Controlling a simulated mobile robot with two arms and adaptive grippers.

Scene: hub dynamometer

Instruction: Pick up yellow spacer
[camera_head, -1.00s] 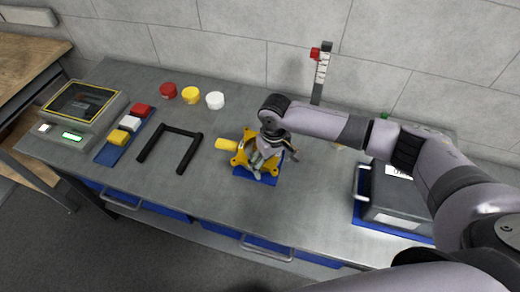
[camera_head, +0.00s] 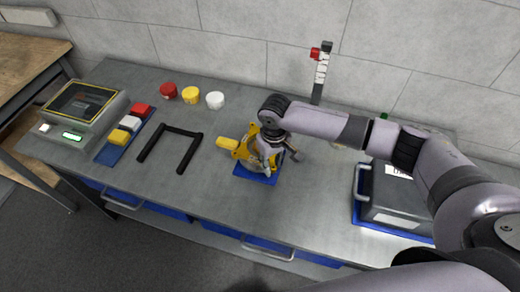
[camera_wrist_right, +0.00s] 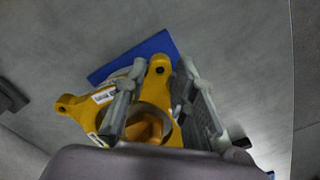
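Several yellow pieces show, and which one is the spacer is not certain. A short yellow cylinder (camera_head: 191,95) stands at the back between a red and a white one. Contact is unclear. My left gripper is out of view.
Red (camera_head: 168,90) and white (camera_head: 215,99) cylinders stand along the back. A black U-shaped frame (camera_head: 180,131) lies left of the hub. A console (camera_head: 83,105) stands at the left, a grey case (camera_head: 395,200) at the right. The front middle bench is clear.

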